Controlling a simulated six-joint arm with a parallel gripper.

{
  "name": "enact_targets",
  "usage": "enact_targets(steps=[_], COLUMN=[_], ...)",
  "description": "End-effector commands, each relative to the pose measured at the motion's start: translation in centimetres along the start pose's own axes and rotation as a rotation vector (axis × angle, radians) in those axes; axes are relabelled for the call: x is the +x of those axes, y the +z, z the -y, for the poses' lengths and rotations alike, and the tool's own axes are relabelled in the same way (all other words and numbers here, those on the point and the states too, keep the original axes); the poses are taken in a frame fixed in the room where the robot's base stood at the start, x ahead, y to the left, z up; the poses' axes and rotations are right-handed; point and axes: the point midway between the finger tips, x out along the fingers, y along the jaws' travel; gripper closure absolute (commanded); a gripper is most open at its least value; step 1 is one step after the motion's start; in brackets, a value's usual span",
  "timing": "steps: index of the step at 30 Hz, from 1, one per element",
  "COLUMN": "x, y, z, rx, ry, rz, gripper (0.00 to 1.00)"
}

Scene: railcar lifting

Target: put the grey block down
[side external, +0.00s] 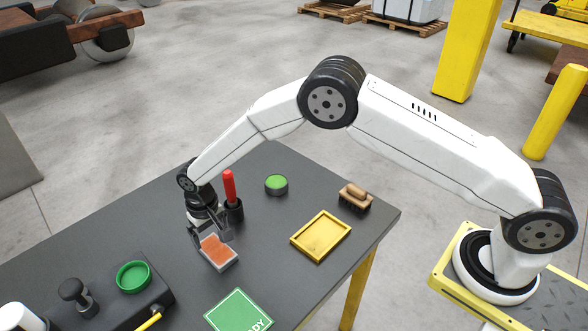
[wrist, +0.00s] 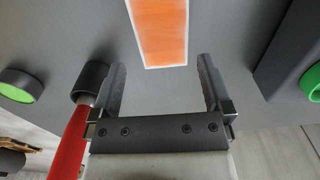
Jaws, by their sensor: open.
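The grey block (side external: 222,262) has an orange top with a pale border and sits on the dark table below my gripper (side external: 212,238). In the wrist view, the block's orange top (wrist: 160,30) lies ahead of the fingers, its near end around the level of the fingertips. My gripper also shows there (wrist: 160,65), with its two fingers wide apart and nothing clamped between them. The fingers hide part of the block in the side view. I cannot tell the exact height of the fingertips above the table.
A red-handled tool in a black holder (side external: 234,211) stands close behind my gripper. The table also holds a green-topped round piece (side external: 276,184), a yellow tray (side external: 320,237), a brush (side external: 355,197), a green card (side external: 238,311) and a black box with a green ring (side external: 134,277).

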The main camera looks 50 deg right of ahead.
Motion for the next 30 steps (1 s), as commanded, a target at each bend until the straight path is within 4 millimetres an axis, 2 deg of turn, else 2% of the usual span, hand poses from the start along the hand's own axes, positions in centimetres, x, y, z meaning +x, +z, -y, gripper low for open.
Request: enact_targets(steps=[15, 30], x=[4.7, 5.1], y=[0.4, 0.3], z=[0.3, 0.3], rx=[0.0, 0.0], ry=[0.0, 0.0], rz=[0.001, 0.0], gripper=[0.0, 0.0])
